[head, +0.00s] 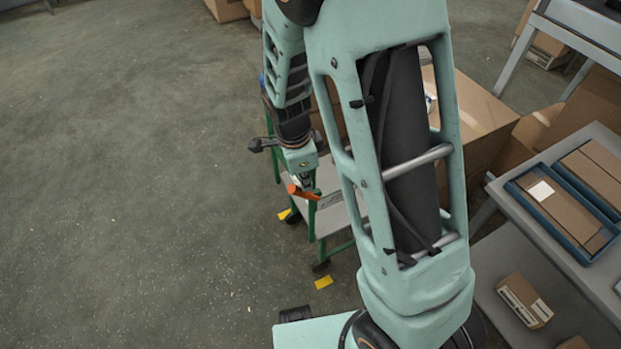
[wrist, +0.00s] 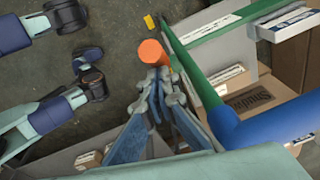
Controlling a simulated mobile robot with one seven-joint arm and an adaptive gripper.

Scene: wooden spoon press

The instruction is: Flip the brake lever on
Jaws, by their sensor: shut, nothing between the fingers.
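The brake lever (head: 303,192) is a short orange bar at the top of a green post on a green-framed cart (head: 331,199). In the wrist view the orange lever (wrist: 153,52) shows as a rounded end just beyond my fingertips. My gripper (head: 302,181) is shut and empty, pointing down close above the lever. In the wrist view my gripper's fingertips (wrist: 156,77) meet right beside the orange end. I cannot tell whether they touch it. My arm hides much of the cart in the head view.
A blue-covered handle (wrist: 245,133) and a green rail (wrist: 225,28) lie right of my fingers in the wrist view. Cardboard boxes (head: 480,115) and a grey shelf with blue trays (head: 515,187) stand to the right. Floor at left is clear.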

